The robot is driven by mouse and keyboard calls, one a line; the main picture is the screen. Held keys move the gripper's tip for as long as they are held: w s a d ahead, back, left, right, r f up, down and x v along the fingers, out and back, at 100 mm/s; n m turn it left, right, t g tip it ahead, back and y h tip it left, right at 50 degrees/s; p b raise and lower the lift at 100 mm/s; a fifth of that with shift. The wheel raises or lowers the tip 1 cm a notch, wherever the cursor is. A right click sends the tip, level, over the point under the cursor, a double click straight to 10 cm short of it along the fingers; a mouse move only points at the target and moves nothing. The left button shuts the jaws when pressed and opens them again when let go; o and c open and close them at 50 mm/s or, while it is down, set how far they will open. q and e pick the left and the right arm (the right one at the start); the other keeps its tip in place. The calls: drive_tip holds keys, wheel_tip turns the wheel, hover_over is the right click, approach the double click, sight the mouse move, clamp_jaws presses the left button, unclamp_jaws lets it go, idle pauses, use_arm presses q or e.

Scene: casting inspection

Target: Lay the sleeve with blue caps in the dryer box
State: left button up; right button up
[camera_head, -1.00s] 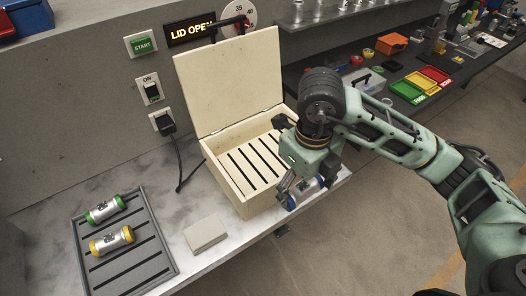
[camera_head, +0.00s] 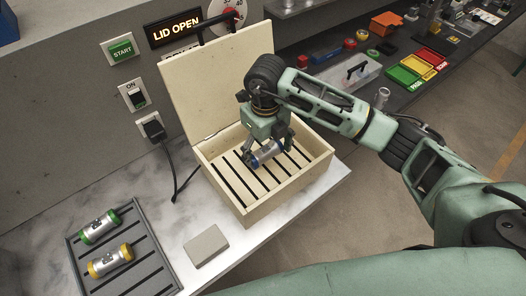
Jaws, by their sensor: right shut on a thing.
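The sleeve with blue caps (camera_head: 267,154) is silver and held in my right gripper (camera_head: 266,150), which is shut on it. It is over the slatted floor inside the dryer box (camera_head: 246,214). I cannot tell whether it touches the slats. The dryer box is pale wood with its lid (camera_head: 205,80) standing open at the back. My left gripper is not in view.
A grey slotted rack (camera_head: 148,237) at the lower left holds a green-capped sleeve (camera_head: 100,226) and a yellow-capped sleeve (camera_head: 110,260). A grey block (camera_head: 206,246) lies in front of the box. The sign (camera_head: 176,30) reads LID OPEN.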

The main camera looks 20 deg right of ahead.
sight(263, 156)
drive_tip(key=shift+w+a+f+p, duration=0.15)
drive_tip(key=shift+w+f+p, duration=0.3)
drive_tip(key=shift+f, duration=0.25)
wheel_tip(263, 156, down, 2)
drive_tip(key=shift+f+p, duration=0.15)
drive_tip(key=shift+p, duration=0.3)
drive_tip(key=shift+f, duration=0.55)
drive_tip(key=o, duration=1.5)
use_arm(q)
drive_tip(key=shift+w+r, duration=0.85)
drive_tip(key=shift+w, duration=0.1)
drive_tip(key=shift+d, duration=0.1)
